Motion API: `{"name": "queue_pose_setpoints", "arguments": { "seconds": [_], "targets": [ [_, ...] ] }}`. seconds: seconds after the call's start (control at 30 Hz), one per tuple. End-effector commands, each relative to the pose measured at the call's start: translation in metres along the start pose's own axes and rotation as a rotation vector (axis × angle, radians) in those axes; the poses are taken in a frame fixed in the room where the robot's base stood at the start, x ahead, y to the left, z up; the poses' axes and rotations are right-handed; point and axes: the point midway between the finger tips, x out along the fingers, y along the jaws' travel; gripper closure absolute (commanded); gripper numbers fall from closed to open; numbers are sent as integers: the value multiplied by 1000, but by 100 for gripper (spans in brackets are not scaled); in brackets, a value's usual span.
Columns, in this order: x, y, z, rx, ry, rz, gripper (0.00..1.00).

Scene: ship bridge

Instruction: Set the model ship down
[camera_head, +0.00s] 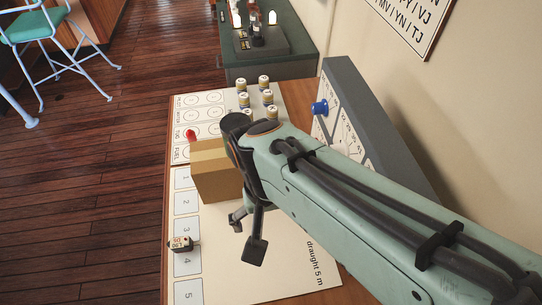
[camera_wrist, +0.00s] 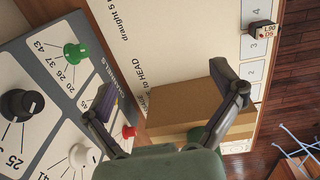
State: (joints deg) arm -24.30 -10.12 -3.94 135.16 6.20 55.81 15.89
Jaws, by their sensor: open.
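A small block with a dark body and a pale face marked "L90 D5" (camera_head: 181,243) seems to be the model ship. It rests near the left edge of a white numbered chart (camera_head: 215,270), around the line between boxes 3 and 4. It also shows at the top right of the wrist view (camera_wrist: 263,30). My gripper (camera_head: 246,235) is open, above the chart and to the right of the ship, apart from it. In the wrist view its fingers (camera_wrist: 165,88) are spread wide, with a brown box (camera_wrist: 185,98) in view between them; I cannot tell whether they touch it.
The brown box (camera_head: 213,172) stands on the table beside the chart's upper boxes. Several small capped jars (camera_head: 265,83) stand behind. A grey slanted console (camera_head: 358,110) with knobs, including a green one (camera_wrist: 76,53), lies to the right. The chart's front is clear.

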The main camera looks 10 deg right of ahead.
Motion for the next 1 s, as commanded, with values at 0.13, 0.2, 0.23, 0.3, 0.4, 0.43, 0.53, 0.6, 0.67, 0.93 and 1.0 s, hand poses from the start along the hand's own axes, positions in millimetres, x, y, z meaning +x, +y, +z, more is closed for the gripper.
{"name": "queue_pose_setpoints", "arguments": {
  "seconds": [0.13, 0.2, 0.23, 0.3, 0.4, 0.43, 0.53, 0.6, 0.67, 0.93, 1.0],
  "targets": [
    [-13, 34, 49, -56, -8, -86, 7],
    [-14, 40, 64, -84, -8, -104, 7],
    [-14, 41, 69, -94, -7, -109, 7],
    [-15, 43, 76, -110, -6, -116, 7],
    [-14, 44, 80, -119, -7, -119, 7],
    [-14, 44, 80, -119, -7, -119, 7],
    [-14, 43, 80, -119, -7, -119, 7],
    [-14, 43, 79, -119, -6, -119, 7],
    [-14, 43, 79, -118, -6, -118, 7],
    [-14, 43, 79, -117, -5, -118, 7],
    [-14, 43, 79, -117, -5, -118, 7]
  ]
}}
